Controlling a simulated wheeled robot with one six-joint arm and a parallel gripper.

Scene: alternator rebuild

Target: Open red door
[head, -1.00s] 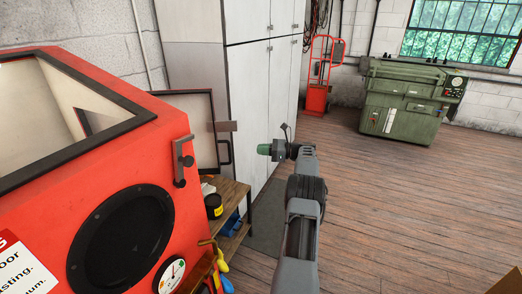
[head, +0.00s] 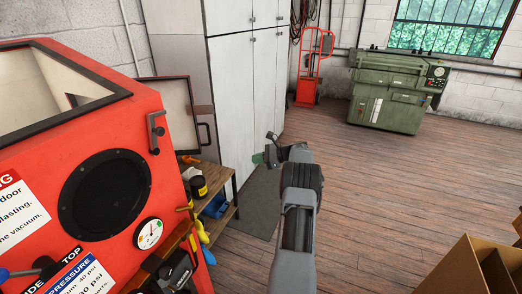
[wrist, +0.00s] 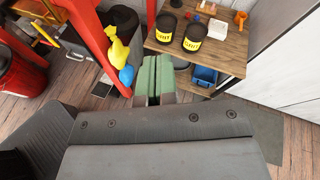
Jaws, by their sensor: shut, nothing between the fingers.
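The red blasting cabinet (head: 110,225) fills the left of the head view. Its side door (head: 168,105), a pale panel in a dark frame, stands swung out from the cabinet's right side, with a dark handle (head: 204,134) on its far edge. A grey latch (head: 155,132) is on the cabinet's front right edge. My gripper (head: 258,158) is to the right of the door and apart from it, in front of the tall cupboards. In the wrist view its green fingers (wrist: 153,80) are together with nothing between them. The door does not show clearly in the wrist view.
A wooden shelf unit (wrist: 215,45) with two black-and-yellow tins (wrist: 180,30) and a blue bin (wrist: 205,76) stands beside the cabinet. Tall pale cupboards (head: 230,80) are behind. Cardboard boxes (head: 480,265) sit at lower right. The wooden floor between is clear.

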